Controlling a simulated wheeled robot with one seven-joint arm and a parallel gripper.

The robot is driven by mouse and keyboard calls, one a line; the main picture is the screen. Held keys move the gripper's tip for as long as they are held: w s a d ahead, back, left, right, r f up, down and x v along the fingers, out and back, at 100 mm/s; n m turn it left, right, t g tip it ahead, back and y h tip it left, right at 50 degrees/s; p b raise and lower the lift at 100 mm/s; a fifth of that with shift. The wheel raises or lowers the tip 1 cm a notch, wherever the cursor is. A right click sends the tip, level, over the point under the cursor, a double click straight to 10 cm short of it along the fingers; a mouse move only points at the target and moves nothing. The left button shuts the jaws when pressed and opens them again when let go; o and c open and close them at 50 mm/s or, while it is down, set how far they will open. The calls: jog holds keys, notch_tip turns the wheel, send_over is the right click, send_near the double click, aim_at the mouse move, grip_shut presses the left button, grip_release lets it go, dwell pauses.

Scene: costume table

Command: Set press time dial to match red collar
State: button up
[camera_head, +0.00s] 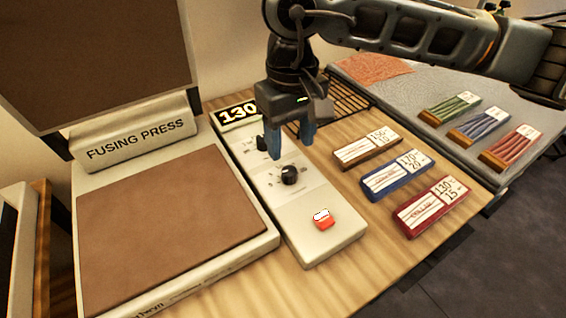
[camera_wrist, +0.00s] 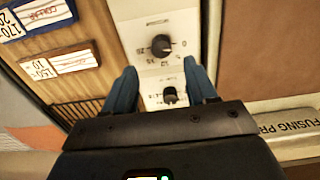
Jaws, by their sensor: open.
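The control panel (camera_head: 330,245) of the fusing press has two black dials. The nearer dial (camera_head: 289,175) is the larger; it also shows in the wrist view (camera_wrist: 162,45) with a number scale around it, and its exact setting is too small to read. The farther dial (camera_head: 262,143) is partly behind a finger in the head view and shows between the fingers in the wrist view (camera_wrist: 170,95). My gripper (camera_head: 290,150) is open and empty above the panel, its fingers (camera_wrist: 160,66) pointing toward the nearer dial. The red card (camera_head: 432,206) reads 130 °C and 15.
The display (camera_head: 238,112) reads 130. A red switch (camera_head: 323,220) sits at the panel's near end. Brown (camera_head: 367,147) and blue (camera_head: 397,174) cards lie right of the panel. Bundles of coloured strips, including red ones (camera_head: 507,148), lie on the grey surface. The press lid (camera_head: 95,60) stands open.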

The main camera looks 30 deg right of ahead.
aim_at(290, 170)
jog(key=shift+f+p, duration=0.55)
jog(key=shift+f, duration=2.95)
jog(key=c, duration=1.1)
